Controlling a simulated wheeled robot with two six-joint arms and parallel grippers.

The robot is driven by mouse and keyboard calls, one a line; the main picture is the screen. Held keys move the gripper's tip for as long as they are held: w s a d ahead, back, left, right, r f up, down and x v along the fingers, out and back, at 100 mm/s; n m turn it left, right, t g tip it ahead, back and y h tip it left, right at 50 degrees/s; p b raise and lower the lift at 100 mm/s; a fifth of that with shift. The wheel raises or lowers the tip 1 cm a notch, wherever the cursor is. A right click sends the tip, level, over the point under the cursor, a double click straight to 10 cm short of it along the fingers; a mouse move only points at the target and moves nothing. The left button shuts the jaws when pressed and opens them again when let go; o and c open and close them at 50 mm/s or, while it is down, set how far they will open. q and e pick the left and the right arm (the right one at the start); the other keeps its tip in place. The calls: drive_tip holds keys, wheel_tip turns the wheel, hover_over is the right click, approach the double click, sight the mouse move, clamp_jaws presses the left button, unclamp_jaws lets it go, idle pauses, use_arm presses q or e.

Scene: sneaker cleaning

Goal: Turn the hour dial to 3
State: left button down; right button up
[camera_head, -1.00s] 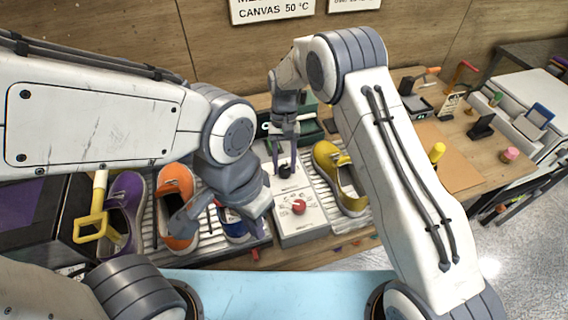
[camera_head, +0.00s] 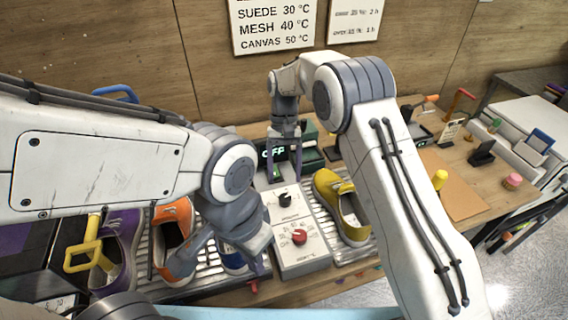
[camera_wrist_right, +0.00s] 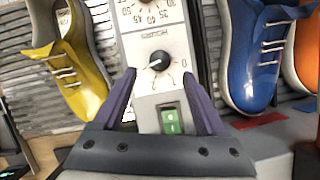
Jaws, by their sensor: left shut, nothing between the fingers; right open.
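The black hour dial (camera_head: 285,200) sits on the pale control panel (camera_head: 283,220), above the red temperature dial (camera_head: 300,237). In the right wrist view the black dial (camera_wrist_right: 159,61) carries a white mark pointing left and slightly down; the numbers around it are upside down and small. My right gripper (camera_head: 284,178) is open and empty, apart from the dial, on its far side. In the wrist view its fingers (camera_wrist_right: 158,112) flank the green rocker switch (camera_wrist_right: 171,120). My left gripper (camera_head: 180,270) is shut and empty over the orange shoe.
An orange shoe (camera_head: 172,222), a blue shoe (camera_head: 233,258) and a yellow shoe (camera_head: 340,208) lie on the ribbed rack beside the panel. A display reading OFF (camera_head: 272,153) stands behind. A yellow-handled tool (camera_head: 84,250) is at the left.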

drive_tip(key=v, duration=0.4)
drive_tip(key=shift+r, duration=0.1)
idle(0.3)
drive_tip(key=s+a+r+n+t, duration=0.1)
drive_tip(key=s+r+n, duration=0.1)
drive_tip(key=s+r, duration=0.35)
drive_tip(key=s+a+r+n+t, duration=0.1)
drive_tip(key=s+r, duration=0.1)
drive_tip(key=s, duration=0.6)
drive_tip(key=s+d+f+n+t, duration=0.1)
drive_tip(key=s+d+n, duration=0.1)
drive_tip(key=s, duration=0.6)
drive_tip(key=s+d+n+t+y, duration=0.1)
drive_tip(key=s+d+n, duration=0.1)
drive_tip(key=s+d, duration=0.3)
drive_tip(key=s, duration=0.4)
drive_tip(key=shift+f, duration=0.4)
